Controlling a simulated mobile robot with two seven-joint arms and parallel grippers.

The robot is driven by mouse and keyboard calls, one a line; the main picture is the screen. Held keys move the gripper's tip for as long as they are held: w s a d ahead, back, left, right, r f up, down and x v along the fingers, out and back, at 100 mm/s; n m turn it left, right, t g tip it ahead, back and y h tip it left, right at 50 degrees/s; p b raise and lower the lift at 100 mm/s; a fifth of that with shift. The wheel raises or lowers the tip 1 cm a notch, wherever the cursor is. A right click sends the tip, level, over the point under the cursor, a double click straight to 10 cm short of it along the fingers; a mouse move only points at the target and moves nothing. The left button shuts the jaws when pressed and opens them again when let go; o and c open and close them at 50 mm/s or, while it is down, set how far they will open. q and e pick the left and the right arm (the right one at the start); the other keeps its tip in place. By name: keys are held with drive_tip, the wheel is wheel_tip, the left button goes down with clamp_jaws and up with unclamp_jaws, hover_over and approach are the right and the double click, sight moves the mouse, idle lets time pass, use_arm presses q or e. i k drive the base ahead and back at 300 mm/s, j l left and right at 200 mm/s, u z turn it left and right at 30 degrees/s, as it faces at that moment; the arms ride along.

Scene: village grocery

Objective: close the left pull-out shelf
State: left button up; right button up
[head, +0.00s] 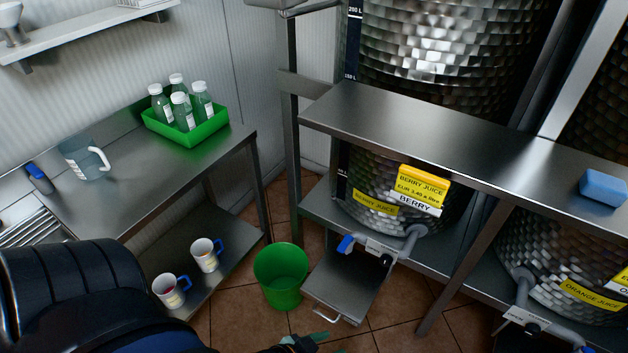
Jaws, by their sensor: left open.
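The left pull-out shelf (345,283) is a flat metal tray pulled out below the tap (378,248) of the berry juice tank (390,185). Its pale bar handle (321,314) is on the front edge, towards me. My left gripper (331,343) is at the bottom edge of the head view, just below the handle and apart from it in the picture. It is open with nothing seen between its teal fingertips, and is partly cut off by the frame. My right gripper is not in view.
A green bin (281,277) stands on the tiled floor just left of the shelf. A metal table (130,185) on the left holds bottles in a green crate (187,131) and a jug (84,160). A blue sponge (603,188) lies on the upper ledge (430,140).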

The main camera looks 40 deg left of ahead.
sight(347, 287)
drive_tip(key=l+u, duration=0.1)
drive_tip(key=u, duration=0.3)
drive_tip(key=l+u, duration=0.1)
drive_tip(key=u, duration=0.3)
drive_tip(key=l+u, duration=0.1)
drive_tip(key=u, duration=0.35)
drive_tip(key=i+l, duration=0.05)
